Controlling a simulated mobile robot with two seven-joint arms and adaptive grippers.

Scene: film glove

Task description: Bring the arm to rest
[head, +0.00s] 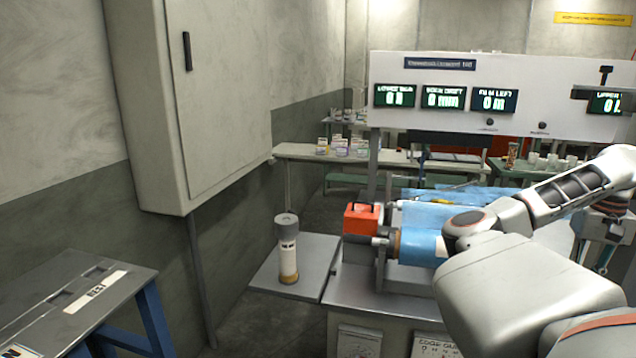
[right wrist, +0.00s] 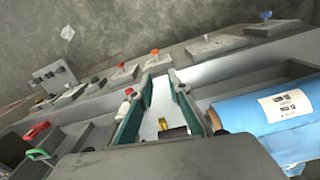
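My right arm enters the head view from the lower right. It bends at an elbow in front of the blue film roll (head: 418,247), and its forearm reaches to the right edge. In the right wrist view my right gripper (right wrist: 161,88) has two teal-lined fingers standing apart. No object is held between them; a pale surface and a small yellow piece show in the gap. A blue roll (right wrist: 262,112) with a white label lies right of the fingers, apart from them. My left gripper is not in view.
A red box (head: 361,219) sits by the film roll. A grey-capped cylinder (head: 287,250) stands on a side shelf (head: 262,272). A display panel (head: 450,65) rises behind. A wall cabinet (head: 215,100) and grey bench (head: 50,310) are left. Knobs (right wrist: 155,52) line a ledge beyond my fingers.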

